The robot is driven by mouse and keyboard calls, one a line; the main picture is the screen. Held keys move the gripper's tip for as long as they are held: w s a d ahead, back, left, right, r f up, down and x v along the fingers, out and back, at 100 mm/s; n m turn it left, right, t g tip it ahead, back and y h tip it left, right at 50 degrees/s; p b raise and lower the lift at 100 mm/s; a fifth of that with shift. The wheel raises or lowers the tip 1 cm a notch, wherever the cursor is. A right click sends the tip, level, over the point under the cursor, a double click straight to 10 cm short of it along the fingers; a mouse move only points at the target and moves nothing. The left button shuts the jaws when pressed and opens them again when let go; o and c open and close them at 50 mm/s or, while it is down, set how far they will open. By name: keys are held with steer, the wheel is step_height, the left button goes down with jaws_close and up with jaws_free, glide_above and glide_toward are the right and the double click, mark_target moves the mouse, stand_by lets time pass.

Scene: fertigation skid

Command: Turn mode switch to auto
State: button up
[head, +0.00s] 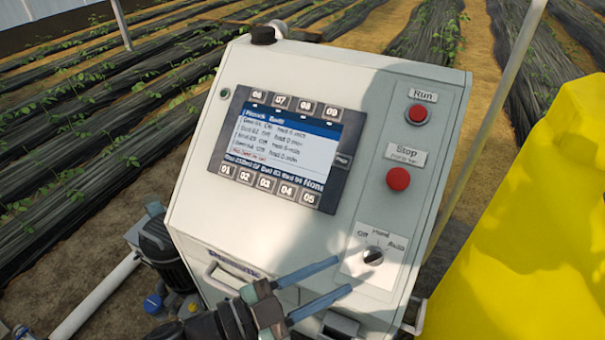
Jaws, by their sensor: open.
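The mode switch (373,256) is a dark round knob on a pale plate at the lower right of the control box front. Its plate reads Off at the left, Hand at the top and Auto at the right. The knob is small, and I cannot tell for sure which label it points to. My gripper (343,276) is open, with two blue-grey fingers reaching in from the lower left. In the picture their tips are just left of and below the knob. The fingers hold nothing, and the knob is not between them. The depth gap is unclear.
The control box (305,57) carries a lit screen (285,140) with numbered keys, a red Run button (417,114) and a red Stop button (398,178) above the switch. A yellow tank (530,240) stands close on the right. A pump (165,250) and white pipe are at the lower left.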

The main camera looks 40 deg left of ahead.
steer(key=shift+v, duration=2.1)
